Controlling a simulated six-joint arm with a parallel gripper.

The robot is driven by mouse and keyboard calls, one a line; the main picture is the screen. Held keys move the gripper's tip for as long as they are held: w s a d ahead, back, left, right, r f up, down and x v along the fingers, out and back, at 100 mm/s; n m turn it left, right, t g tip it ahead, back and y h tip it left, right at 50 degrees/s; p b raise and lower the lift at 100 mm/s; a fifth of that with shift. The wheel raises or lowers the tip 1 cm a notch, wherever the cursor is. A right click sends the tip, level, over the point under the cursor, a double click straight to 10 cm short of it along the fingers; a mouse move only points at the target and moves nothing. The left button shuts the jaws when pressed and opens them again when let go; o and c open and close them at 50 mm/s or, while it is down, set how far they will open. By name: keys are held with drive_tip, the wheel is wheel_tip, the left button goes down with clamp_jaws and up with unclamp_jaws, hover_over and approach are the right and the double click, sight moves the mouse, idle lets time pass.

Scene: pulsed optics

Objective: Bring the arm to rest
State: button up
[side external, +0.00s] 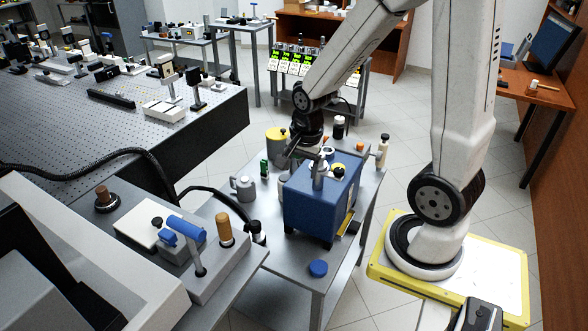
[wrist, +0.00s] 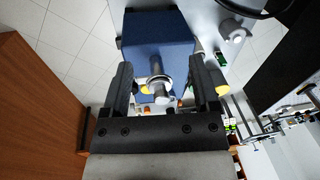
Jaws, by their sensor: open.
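My gripper (side external: 300,150) is above the back of a blue box (side external: 318,210) on a small grey table (side external: 284,262). In the wrist view its two dark fingers (wrist: 163,75) are spread apart with nothing clamped between them. A silver post (wrist: 160,86) on the box shows in the gap between the fingers; I cannot tell how far below them it lies. The box also shows in the wrist view (wrist: 150,32). In the side view the fingers are small and dark, and partly hard to make out.
A large optical table (side external: 110,115) is at left. A wooden desk (side external: 535,90) is at right.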

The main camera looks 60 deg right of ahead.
drive_tip(key=a+n+t, duration=0.1)
drive_tip(key=a+n, duration=0.8)
drive_tip(key=n, duration=0.7)
drive_tip(key=shift+s+a+f+n, duration=0.15)
drive_tip(key=shift+s+n, duration=0.15)
